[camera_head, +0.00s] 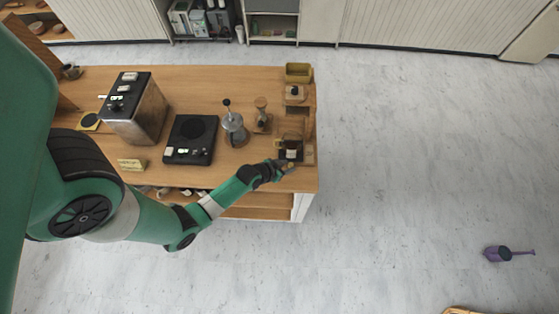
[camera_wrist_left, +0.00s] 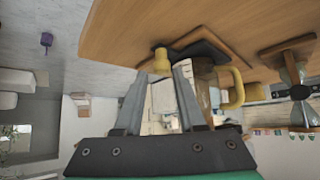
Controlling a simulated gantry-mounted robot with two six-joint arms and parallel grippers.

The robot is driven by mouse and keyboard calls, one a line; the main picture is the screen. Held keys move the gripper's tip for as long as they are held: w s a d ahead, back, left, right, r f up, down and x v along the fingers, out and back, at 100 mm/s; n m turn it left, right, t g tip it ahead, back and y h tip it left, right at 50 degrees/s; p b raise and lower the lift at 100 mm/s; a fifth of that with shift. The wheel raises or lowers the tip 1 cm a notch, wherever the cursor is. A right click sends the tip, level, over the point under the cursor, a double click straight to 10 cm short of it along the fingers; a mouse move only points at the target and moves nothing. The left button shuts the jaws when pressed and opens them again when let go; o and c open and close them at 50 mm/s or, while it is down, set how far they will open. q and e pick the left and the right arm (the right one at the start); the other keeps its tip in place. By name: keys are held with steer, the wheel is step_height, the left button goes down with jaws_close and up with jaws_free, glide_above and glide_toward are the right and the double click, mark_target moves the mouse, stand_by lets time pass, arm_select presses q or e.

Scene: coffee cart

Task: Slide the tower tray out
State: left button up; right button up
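The tower (camera_head: 292,110) stands along the right end of the wooden cart. At its near end is a dark tray (camera_head: 287,157) with a small yellow knob (camera_head: 290,165) at its front. A glass carafe with a yellow handle (camera_wrist_left: 234,90) stands on or above the dark tray, which also shows in the left wrist view (camera_wrist_left: 197,50). My left gripper (camera_head: 279,169) is at the knob. In the left wrist view my gripper (camera_wrist_left: 163,72) is open, with a gap between its fingers and the yellow knob (camera_wrist_left: 162,60) between the tips. Contact cannot be told. My right gripper is not in view.
A moka pot (camera_head: 234,127) and a wooden stand (camera_head: 262,115) are left of the tower. A black scale (camera_head: 191,139) and a coffee machine (camera_head: 136,108) stand further left. The floor to the right is clear, except for a purple watering can (camera_head: 497,254).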

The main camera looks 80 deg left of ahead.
arm_select(q)
steer(key=p+v, duration=0.1)
steer(key=v, duration=0.7)
steer(key=shift+p, duration=0.3)
steer(key=shift+d, duration=0.1)
